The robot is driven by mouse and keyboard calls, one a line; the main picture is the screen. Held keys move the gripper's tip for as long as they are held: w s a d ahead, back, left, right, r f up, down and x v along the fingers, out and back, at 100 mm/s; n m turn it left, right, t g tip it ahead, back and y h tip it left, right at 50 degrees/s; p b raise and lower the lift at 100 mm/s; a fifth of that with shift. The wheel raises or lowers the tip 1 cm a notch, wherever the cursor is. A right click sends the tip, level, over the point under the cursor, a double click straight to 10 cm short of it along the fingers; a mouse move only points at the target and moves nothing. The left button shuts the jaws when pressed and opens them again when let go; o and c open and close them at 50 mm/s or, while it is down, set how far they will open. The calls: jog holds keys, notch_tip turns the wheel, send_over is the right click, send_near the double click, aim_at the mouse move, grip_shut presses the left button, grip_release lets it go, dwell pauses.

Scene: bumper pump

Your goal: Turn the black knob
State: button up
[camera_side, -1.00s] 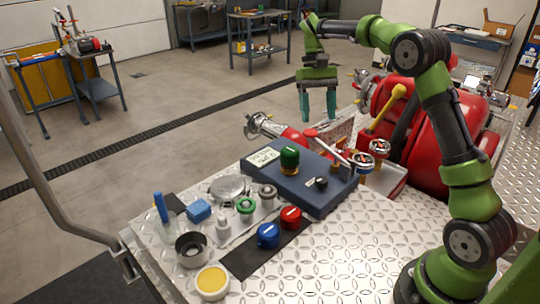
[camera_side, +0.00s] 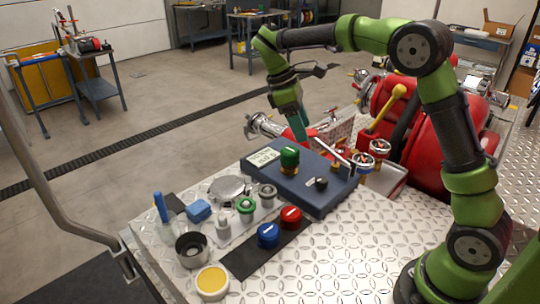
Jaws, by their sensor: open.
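The small black knob (camera_side: 321,183) sits on the right part of the dark blue panel box (camera_side: 300,185), near the lever. My gripper (camera_side: 299,132) is above the back edge of the panel, tilted, with its teal fingers pointing down. It is apart from the black knob, up and to its left. The fingers overlap in this view, and nothing shows between them.
A green knob (camera_side: 289,158) stands on the panel below my gripper. A lever (camera_side: 328,149) with a red end rises beside it. Blue (camera_side: 268,235) and red (camera_side: 290,218) knobs sit on a black strip in front. Bare metal plate lies at the front right.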

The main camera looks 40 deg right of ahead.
aim_at(322, 179)
jog(key=x, duration=1.6)
jog(key=shift+w+a, duration=0.1)
jog(key=shift+a, duration=0.1)
jog(key=c, duration=1)
